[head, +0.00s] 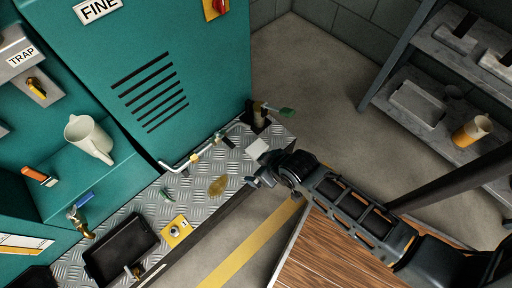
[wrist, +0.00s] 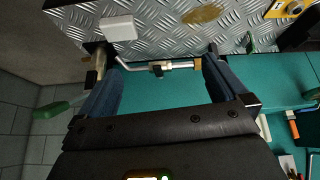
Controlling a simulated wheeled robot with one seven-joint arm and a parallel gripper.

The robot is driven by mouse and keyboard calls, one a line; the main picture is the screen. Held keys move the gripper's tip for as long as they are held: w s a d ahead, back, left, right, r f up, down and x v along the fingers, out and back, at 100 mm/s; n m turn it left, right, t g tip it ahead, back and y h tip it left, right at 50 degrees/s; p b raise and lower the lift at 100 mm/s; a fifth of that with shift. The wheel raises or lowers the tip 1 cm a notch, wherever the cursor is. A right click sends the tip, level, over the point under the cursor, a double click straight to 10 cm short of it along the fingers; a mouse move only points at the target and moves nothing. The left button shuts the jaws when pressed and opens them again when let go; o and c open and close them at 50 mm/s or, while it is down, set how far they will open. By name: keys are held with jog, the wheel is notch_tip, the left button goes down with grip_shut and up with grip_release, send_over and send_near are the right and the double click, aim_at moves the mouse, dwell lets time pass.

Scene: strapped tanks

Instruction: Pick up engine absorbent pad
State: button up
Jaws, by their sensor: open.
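A small white square pad, which looks like the absorbent pad (head: 258,148), lies on the diamond-plate deck (head: 200,190) near its right end. It also shows at the top left of the wrist view (wrist: 118,28). My gripper (head: 256,182) is at the deck's front edge, just in front of the pad. In the wrist view the two fingers of my gripper (wrist: 156,52) are wide apart with nothing between them. The pad lies beyond the left fingertip, with a gap that I cannot judge well.
A pipe with a brass fitting (head: 194,158) runs along the deck behind. A green-handled valve (head: 285,112) stands at the right end. A brown stain (head: 218,187), a yellow device (head: 177,231) and a black tray (head: 122,250) are farther left. A teal cabinet (head: 160,70) rises behind.

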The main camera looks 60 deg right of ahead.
jog(key=w+d+f+g+b, duration=0.3)
jog(key=w+d+f+b, duration=0.2)
jog(key=w+d+f, duration=0.4)
jog(key=m+g+y+b, duration=0.1)
jog(key=g+y+b, duration=0.1)
jog(key=g+b, duration=0.15)
send_over(255, 146)
notch_tip(255, 146, down, 3)
jog(key=shift+s+f+t, duration=0.1)
jog(key=shift+f+t, duration=0.05)
jog(key=shift+t, duration=0.1)
jog(key=shift+f+b, duration=2.3)
jog(key=shift+f, duration=1.5)
jog(key=c, duration=0.7)
jog(key=shift+o, duration=0.2)
jog(key=shift+r, duration=0.1)
notch_tip(255, 146, up, 10)
jog(key=p, duration=0.5)
